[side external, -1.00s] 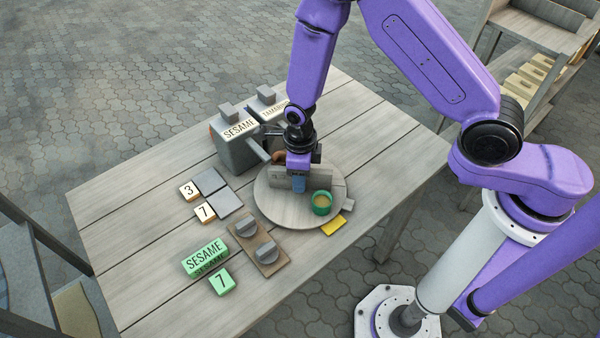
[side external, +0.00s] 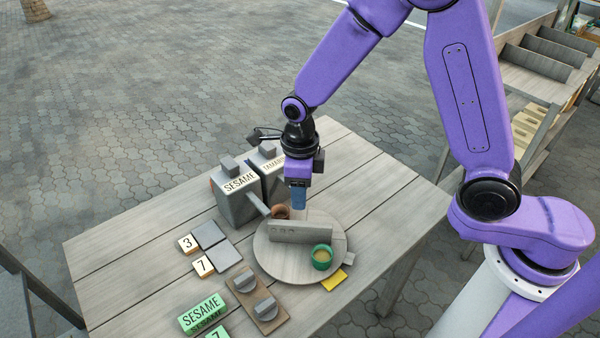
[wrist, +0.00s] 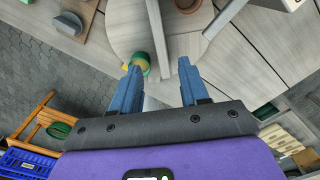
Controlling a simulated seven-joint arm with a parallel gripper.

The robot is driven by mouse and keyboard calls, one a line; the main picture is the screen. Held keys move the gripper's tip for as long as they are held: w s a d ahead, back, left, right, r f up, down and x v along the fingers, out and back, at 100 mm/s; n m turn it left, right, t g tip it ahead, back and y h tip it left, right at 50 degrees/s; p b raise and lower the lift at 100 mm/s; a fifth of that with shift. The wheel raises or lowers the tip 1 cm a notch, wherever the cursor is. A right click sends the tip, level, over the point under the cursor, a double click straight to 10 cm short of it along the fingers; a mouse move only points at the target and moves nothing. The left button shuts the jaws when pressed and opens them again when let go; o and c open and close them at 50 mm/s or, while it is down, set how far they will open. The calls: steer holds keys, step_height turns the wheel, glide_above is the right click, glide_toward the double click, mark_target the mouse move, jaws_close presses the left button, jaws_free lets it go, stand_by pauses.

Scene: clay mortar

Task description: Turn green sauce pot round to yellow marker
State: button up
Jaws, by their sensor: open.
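The green sauce pot (side external: 321,257) stands upright on the right front part of the round wooden turntable (side external: 275,262), close to the rim. The yellow marker (side external: 335,279) lies on the table just outside that rim, beside the pot. An upright divider board (side external: 315,232) crosses the turntable, and a brown pot (side external: 281,212) stands behind it. My gripper (side external: 299,207) is open and empty above the back of the turntable, apart from the board. In the wrist view the gripper (wrist: 160,66) has its fingers spread, and the green pot (wrist: 140,61) shows near the left fingertip.
Two grey dispensers (side external: 237,200) labelled SESAME and partly hidden TAMARIND stand behind left. Number tiles (side external: 202,266), a knob board (side external: 257,299) and a green SESAME block (side external: 202,313) lie left and front. The table's right part is clear.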

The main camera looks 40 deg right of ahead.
steer(key=shift+r, duration=2.15)
steer(key=s+d+r+m, duration=0.3)
steer(key=s+d+m, duration=0.4)
steer(key=s+m, duration=0.4)
steer(key=s+d+r+m, duration=0.3)
steer(key=s+d+m, duration=0.4)
steer(key=m, duration=1.4)
steer(key=s, duration=0.5)
steer(key=shift+d+r, duration=0.35)
steer(key=shift+r, duration=0.05)
